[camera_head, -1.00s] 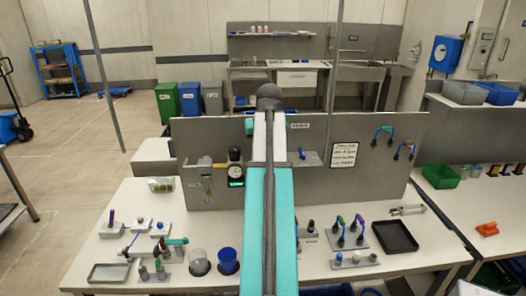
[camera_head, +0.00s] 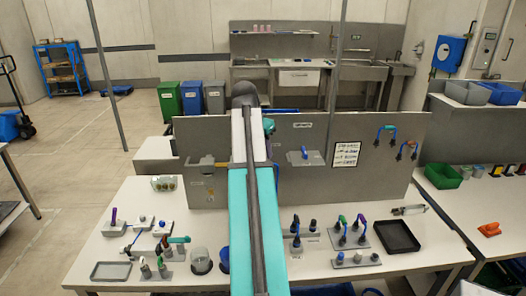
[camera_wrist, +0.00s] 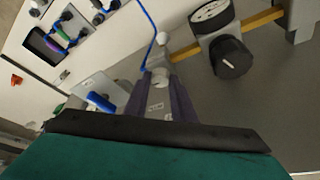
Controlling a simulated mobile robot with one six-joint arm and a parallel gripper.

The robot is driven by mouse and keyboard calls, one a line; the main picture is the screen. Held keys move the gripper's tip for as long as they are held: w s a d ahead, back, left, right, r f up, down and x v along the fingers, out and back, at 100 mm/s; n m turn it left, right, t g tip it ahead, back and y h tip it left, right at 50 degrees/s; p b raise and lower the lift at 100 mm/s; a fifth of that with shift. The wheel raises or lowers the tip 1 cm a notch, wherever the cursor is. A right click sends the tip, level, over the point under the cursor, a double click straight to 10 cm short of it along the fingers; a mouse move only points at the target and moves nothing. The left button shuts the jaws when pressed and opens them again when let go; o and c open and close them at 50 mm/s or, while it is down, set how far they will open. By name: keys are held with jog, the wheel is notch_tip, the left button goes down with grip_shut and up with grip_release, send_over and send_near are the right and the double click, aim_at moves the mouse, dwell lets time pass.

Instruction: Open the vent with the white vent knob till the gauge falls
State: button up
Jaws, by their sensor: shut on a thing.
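In the wrist view my gripper (camera_wrist: 160,90) has its two dark purple-grey fingers closed around a small pale knob (camera_wrist: 160,76), which looks like the white vent knob. The fingers hide much of it, so I cannot tell how far it is turned. The white-faced gauge (camera_wrist: 210,13) is just beyond, cut by the top edge, and I cannot read its needle. A black knob (camera_wrist: 231,58) with a white mark sits beside the gauge. In the head view my arm hides the gripper, the gauge and the white knob.
A brass pipe (camera_wrist: 262,20) runs beside the gauge. A blue-handled plate (camera_head: 303,155) is on the grey panel (camera_head: 390,180). A blue cable (camera_wrist: 148,22) passes close to my fingers. The bench holds a clear cup (camera_head: 201,260) and a black tray (camera_head: 397,236).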

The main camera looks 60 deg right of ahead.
jog(key=shift+d+m, duration=0.15)
jog(key=shift+m, duration=0.45)
jog(key=shift+s, duration=0.1)
jog(key=o, duration=1.1)
jog(key=shift+c, duration=0.2)
jog(key=shift+b+v, duration=0.4)
jog(key=shift+v, duration=0.4)
jog(key=b+v, duration=0.3)
jog(key=v, duration=0.9)
jog(key=shift+w, duration=0.25)
